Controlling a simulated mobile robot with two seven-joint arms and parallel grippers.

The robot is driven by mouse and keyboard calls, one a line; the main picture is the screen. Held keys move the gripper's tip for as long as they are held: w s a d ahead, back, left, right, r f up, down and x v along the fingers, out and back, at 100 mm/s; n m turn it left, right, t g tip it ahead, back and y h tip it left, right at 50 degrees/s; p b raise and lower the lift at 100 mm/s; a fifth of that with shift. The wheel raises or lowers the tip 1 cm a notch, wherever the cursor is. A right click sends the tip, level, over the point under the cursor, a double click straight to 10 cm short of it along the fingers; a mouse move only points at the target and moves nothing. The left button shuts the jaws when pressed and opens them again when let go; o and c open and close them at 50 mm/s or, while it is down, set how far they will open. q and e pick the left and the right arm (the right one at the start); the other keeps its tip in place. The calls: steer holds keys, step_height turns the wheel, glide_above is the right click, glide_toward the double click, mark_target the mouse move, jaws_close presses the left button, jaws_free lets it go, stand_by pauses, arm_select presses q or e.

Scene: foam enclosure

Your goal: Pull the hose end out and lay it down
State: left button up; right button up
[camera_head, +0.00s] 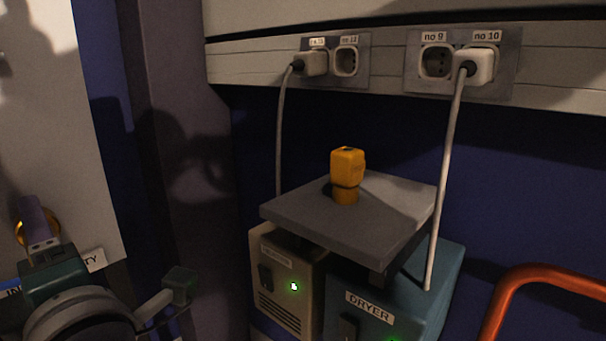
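No hose end can be made out for certain. A thick orange-red bent tube (520,275) comes in at the lower right; I cannot tell whether it is a hose or a rail. A small purple piece with a gold ring (38,220) shows at the far left, just above my gripper; what it belongs to is unclear. My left gripper (118,279) is at the lower left, its two teal fingertips wide apart with nothing visible between them. It partly covers a label on the pale panel. My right gripper is out of view.
A grey shelf (300,210) with an orange-yellow fitting (347,175) stands above a beige box (280,295) and a teal dryer (440,290). Two cables, a grey one (280,140) and a white one (445,180), hang from plugs in the wall sockets.

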arm_select(q)
steer(key=o, duration=0.5)
steer(key=p+v, duration=0.1)
steer(key=v, duration=0.9)
steer(key=shift+r, duration=0.1)
